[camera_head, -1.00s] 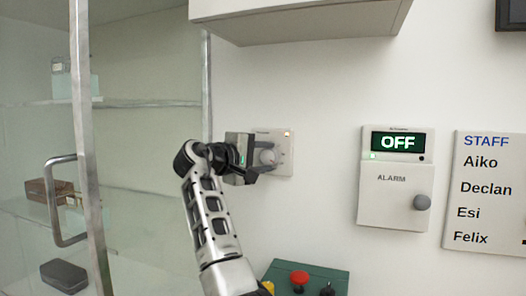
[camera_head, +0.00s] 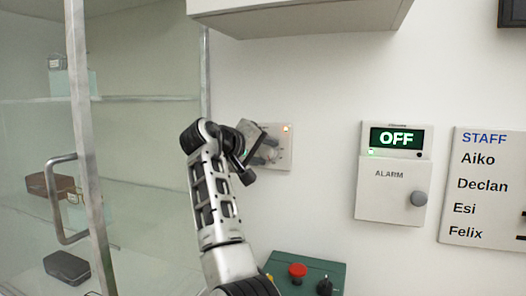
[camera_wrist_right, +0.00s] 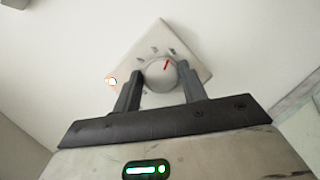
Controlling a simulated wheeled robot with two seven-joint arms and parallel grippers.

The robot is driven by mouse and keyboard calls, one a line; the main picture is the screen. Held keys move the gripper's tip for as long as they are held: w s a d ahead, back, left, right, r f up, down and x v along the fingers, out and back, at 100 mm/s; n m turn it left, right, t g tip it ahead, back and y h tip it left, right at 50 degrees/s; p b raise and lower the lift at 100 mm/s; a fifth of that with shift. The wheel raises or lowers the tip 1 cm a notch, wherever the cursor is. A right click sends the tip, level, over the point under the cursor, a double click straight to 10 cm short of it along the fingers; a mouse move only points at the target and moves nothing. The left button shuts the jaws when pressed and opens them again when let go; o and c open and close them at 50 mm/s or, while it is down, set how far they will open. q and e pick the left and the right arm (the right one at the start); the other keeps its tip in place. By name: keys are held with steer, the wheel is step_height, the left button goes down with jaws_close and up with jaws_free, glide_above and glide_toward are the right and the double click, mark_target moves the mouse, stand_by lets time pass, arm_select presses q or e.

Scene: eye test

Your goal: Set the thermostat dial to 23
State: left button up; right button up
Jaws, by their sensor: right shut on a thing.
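The thermostat is a pale square plate (camera_head: 284,158) on the white wall, with a small lit lamp at its upper right in the head view. Its round dial (camera_wrist_right: 160,74) shows in the right wrist view with a red pointer mark and small blurred marks around it. I cannot read the numbers. My right gripper (camera_head: 266,151) is at the plate and partly hides the dial in the head view. In the right wrist view its two fingers (camera_wrist_right: 159,80) sit on either side of the dial, shut on it. My left gripper is not in view.
A glass cabinet with a metal handle (camera_head: 60,205) stands at left. A white cupboard (camera_head: 290,15) hangs above. An alarm box (camera_head: 393,195) reading OFF and a staff board (camera_head: 485,215) are at right. A green box (camera_head: 328,268) with a red button (camera_head: 297,270) is below.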

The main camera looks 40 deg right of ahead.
steer(key=o, duration=1)
steer(key=b+v, duration=0.2)
steer(key=v, duration=1.4)
